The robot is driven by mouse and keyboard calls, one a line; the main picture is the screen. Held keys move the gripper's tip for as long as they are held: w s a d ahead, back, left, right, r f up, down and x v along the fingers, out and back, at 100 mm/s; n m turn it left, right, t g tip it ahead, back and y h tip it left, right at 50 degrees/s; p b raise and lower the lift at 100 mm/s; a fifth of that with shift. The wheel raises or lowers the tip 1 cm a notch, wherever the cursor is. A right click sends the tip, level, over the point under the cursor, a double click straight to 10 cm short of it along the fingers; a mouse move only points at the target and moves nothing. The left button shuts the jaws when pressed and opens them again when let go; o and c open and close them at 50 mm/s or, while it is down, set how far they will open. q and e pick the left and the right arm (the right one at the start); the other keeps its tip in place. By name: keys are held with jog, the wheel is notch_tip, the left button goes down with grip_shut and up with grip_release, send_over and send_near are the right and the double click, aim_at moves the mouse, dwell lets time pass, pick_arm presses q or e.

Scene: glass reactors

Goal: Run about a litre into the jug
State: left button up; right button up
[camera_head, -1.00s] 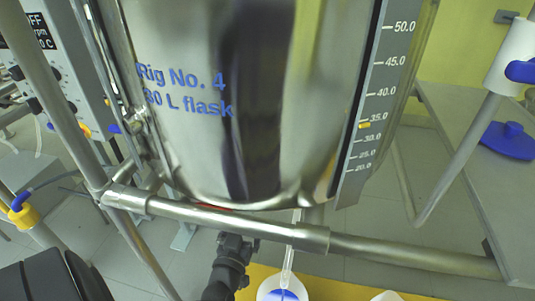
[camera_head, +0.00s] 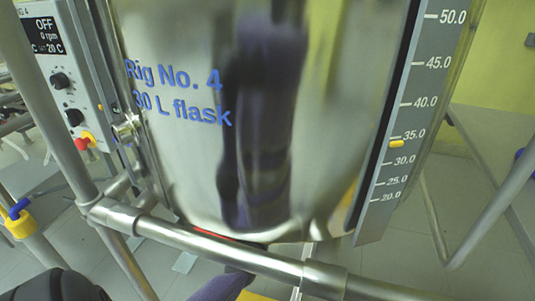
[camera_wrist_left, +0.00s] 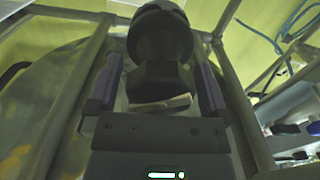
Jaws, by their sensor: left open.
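The large shiny flask (camera_head: 185,165), lettered "Rig No. 4 30 L flask", fills the middle of the head view. Its grey scale (camera_head: 408,130) has a yellow marker (camera_head: 396,143) between 30.0 and 35.0. A clear tube (camera_head: 305,255) hangs under the flask, partly behind the frame bar. The jug is not visible now. In the left wrist view my left gripper (camera_wrist_left: 155,75) is open, its fingers either side of a dark, knob-topped part (camera_wrist_left: 160,45). I cannot tell whether they touch it. My right gripper is out of view.
A metal frame bar (camera_head: 230,255) crosses below the flask. A control box (camera_head: 60,75) reading "OFF, 0 rpm, 20 C" stands at the left. A yellow-collared fitting with a blue handle (camera_head: 20,220) is at the lower left. Frame rods (camera_wrist_left: 235,85) flank my left gripper.

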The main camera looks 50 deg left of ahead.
pick_arm(q)
jog(key=c, duration=1.2)
jog(key=shift+o, duration=0.2)
jog(key=m+p, duration=0.2)
jog(key=m, duration=0.3)
jog(key=shift+m+p, duration=0.3)
jog(key=shift+p, duration=0.1)
jog(key=o, duration=1.2)
jog(key=shift+c, duration=0.2)
